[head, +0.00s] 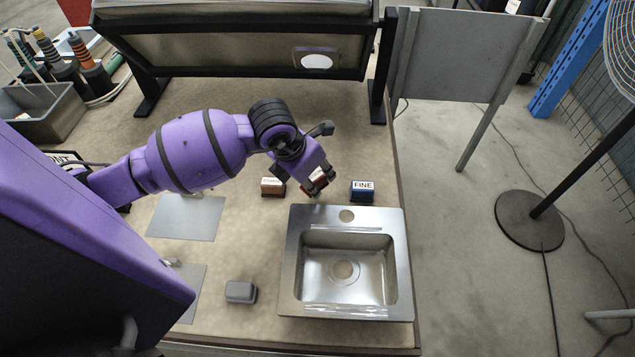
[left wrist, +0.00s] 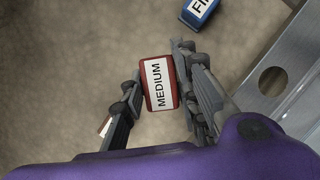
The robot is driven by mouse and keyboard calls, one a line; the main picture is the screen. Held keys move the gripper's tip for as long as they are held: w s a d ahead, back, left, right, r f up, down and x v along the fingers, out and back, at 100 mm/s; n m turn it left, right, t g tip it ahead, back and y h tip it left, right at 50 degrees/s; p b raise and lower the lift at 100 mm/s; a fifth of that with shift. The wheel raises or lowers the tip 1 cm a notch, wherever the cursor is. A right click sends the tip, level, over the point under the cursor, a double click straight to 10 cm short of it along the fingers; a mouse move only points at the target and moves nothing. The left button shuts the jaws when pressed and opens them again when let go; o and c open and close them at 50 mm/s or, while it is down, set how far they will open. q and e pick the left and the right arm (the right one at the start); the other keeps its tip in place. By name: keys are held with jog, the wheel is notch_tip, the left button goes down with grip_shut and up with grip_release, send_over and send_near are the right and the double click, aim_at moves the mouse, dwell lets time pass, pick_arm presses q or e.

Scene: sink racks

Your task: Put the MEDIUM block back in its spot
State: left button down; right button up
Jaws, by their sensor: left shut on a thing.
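The MEDIUM block (left wrist: 159,88) is red with a white label and sits between the fingers of my left gripper (left wrist: 158,92) in the left wrist view. In the head view the left gripper (head: 312,186) is shut on it, just behind the sink, and the fingers mostly hide the block. It is between a brown block (head: 272,188) on the left and the blue FINE block (head: 362,191) on the right. I cannot tell whether the held block touches the counter. The FINE block also shows at the top of the left wrist view (left wrist: 199,11). My right gripper is out of view.
The steel sink (head: 287,283) lies just in front of the blocks. A grey block (head: 240,291) and flat grey sheets (head: 186,217) lie on the counter (head: 250,245) to the left. A dark-framed panel (head: 240,57) stands behind. A grey bin (head: 42,112) is at far left.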

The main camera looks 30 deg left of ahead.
aim_at(318, 177)
pick_arm(q)
jog(key=w+f, duration=0.2)
jog(key=shift+a+f, duration=0.1)
jog(key=shift+f, duration=1.55)
jog(key=shift+f, duration=0.25)
jog(key=c, duration=1.4)
grip_release()
jog(key=shift+o, duration=0.2)
jog(key=shift+s+r, duration=0.1)
jog(key=shift+r, duration=0.5)
jog(key=v, duration=1.1)
jog(key=shift+s+r, duration=0.1)
jog(key=shift+s, duration=0.1)
